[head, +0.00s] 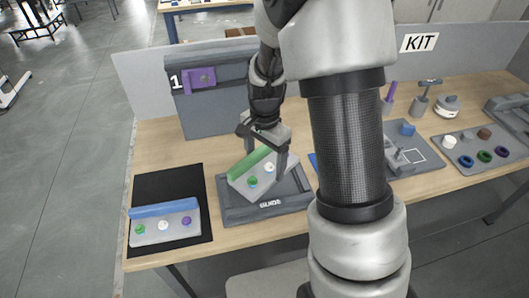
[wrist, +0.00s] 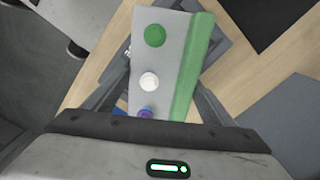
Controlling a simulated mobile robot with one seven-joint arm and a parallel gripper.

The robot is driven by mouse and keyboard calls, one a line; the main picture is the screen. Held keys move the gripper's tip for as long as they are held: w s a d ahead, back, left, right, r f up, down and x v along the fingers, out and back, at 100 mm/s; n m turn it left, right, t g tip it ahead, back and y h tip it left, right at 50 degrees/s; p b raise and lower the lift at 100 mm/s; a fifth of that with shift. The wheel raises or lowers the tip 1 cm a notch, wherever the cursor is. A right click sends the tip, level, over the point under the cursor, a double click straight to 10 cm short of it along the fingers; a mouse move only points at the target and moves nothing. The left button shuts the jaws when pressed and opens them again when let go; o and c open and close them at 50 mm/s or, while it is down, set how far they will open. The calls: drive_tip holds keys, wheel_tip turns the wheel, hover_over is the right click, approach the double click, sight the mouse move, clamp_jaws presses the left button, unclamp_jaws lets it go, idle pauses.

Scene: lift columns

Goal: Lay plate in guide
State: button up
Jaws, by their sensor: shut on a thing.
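A light grey plate (head: 240,187) with a green bar along its back edge is in my gripper (head: 266,160), above the guide (head: 238,216). In the wrist view the plate (wrist: 172,50) carries a green, a white and a purple knob; the purple one is partly hidden by my gripper. My fingers are shut on the plate from both sides. The plate looks turned relative to the dark grey guide frame. I cannot tell whether it touches the guide, much of which is hidden under it.
A second plate (head: 166,231) with a blue bar lies on a black mat (head: 172,185) at the left. A grey box (head: 200,115) marked 1 stands behind the guide. Right of my arm are a grey fixture board (head: 425,168) and a tray (head: 478,163) with coloured pieces.

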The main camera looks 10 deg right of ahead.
sight(265, 171)
drive_tip(key=m, duration=0.4)
drive_tip(key=shift+w+r, duration=0.1)
drive_tip(key=shift+r, duration=0.3)
drive_tip(key=m, duration=0.2)
drive_tip(key=shift+m+p, duration=0.3)
drive_tip(key=shift+f+b, duration=2.05)
drive_tip(key=shift+f, duration=0.55)
drive_tip(key=shift+f, duration=0.25)
drive_tip(key=shift+f+b, duration=0.25)
drive_tip(key=shift+b, duration=0.05)
drive_tip(key=shift+f+b, duration=0.65)
drive_tip(key=shift+f, duration=0.35)
drive_tip(key=shift+f, duration=0.15)
